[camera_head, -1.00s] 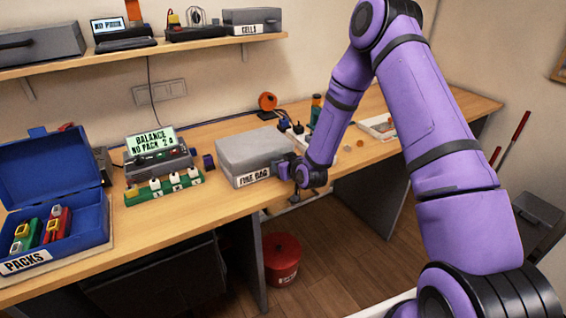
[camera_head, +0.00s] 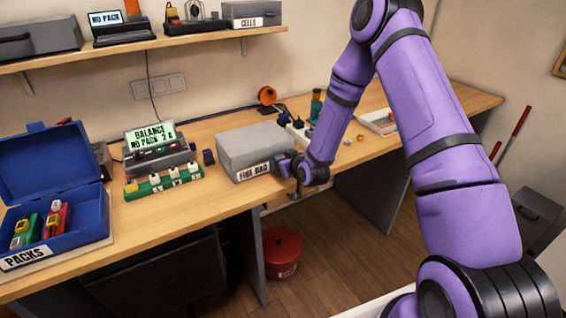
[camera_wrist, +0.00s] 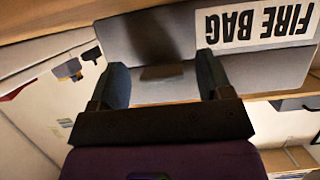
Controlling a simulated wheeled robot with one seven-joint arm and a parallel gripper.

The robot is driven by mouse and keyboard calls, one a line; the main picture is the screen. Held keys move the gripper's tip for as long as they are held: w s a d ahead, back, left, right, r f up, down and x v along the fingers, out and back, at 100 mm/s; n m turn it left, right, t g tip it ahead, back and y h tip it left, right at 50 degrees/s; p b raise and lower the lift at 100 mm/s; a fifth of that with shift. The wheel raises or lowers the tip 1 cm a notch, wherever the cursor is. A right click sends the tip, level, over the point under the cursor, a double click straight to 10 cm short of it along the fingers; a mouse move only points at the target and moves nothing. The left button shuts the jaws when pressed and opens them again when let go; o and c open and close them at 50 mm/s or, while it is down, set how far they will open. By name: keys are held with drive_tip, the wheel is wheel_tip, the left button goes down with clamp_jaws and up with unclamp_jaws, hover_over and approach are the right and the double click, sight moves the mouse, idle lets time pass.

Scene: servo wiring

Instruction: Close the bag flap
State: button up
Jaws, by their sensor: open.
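The grey fire bag (camera_head: 252,148) stands on the workbench near its front edge, with a white "FIRE BAG" label on its front. Its top looks flat and covered in the head view. My gripper (camera_head: 284,165) is at the right end of the bag's front face, low down. In the wrist view the two fingers of my gripper (camera_wrist: 164,88) are apart in front of the grey bag (camera_wrist: 160,35). A small darker patch or tab (camera_wrist: 162,72) shows between the fingers; I cannot tell whether they touch it.
A blue packs box (camera_head: 85,215) with its lid up stands at the left. The balance charger (camera_head: 155,150) and a green strip (camera_head: 163,184) with white plugs stand left of the bag. A white tray (camera_head: 380,122) lies to the right. A red bucket (camera_head: 282,252) is on the floor.

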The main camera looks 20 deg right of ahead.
drive_tip(key=v, duration=1)
